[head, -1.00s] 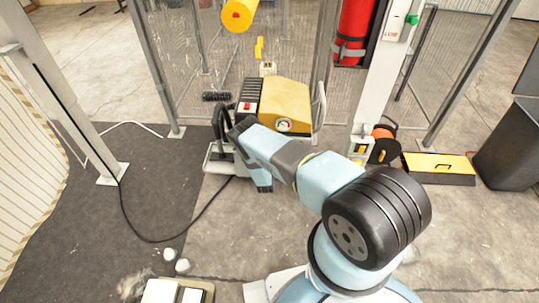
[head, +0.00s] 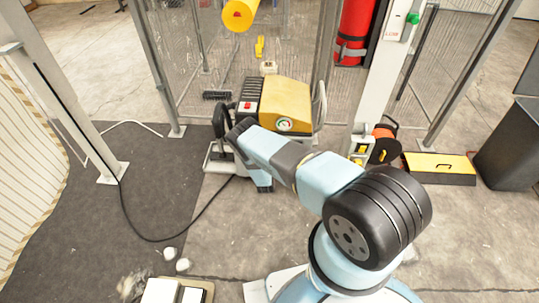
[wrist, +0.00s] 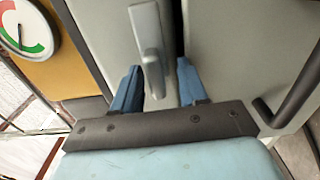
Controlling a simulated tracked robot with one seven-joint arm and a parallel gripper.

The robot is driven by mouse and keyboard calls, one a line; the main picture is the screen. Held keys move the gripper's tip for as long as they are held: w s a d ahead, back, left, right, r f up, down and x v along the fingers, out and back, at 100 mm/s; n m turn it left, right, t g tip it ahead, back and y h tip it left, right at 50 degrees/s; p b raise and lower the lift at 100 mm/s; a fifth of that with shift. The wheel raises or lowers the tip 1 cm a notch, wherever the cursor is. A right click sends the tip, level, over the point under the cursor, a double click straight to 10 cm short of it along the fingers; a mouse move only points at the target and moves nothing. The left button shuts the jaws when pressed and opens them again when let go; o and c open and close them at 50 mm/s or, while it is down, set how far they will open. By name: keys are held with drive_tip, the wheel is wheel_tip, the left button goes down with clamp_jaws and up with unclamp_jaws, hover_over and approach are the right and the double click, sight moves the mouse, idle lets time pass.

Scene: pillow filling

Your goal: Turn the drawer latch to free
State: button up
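The latch (wrist: 148,42) is a pale grey lever in the wrist view, lengthwise up and down the picture, on a light grey panel beside a dark vertical gap. My gripper (wrist: 159,66) is open, its two blue fingers either side of the latch's lower end. The left finger is close to the latch; I cannot tell if they touch. A gap shows at the right finger. Right of the dark gap is a grey front (wrist: 235,50) with a dark bar handle (wrist: 292,98). In the head view, my arm hides the latch at the yellow and grey machine (head: 287,100).
A round gauge (wrist: 25,28) is on the machine's yellow side. Behind the machine stands a mesh fence (head: 195,60). A white post (head: 384,85) and an orange reel (head: 383,134) are to its right. A black cable (head: 150,238) lies on the floor at left.

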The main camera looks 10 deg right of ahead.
drive_tip(key=v, duration=1.4)
drive_tip(key=shift+w+d, duration=0.1)
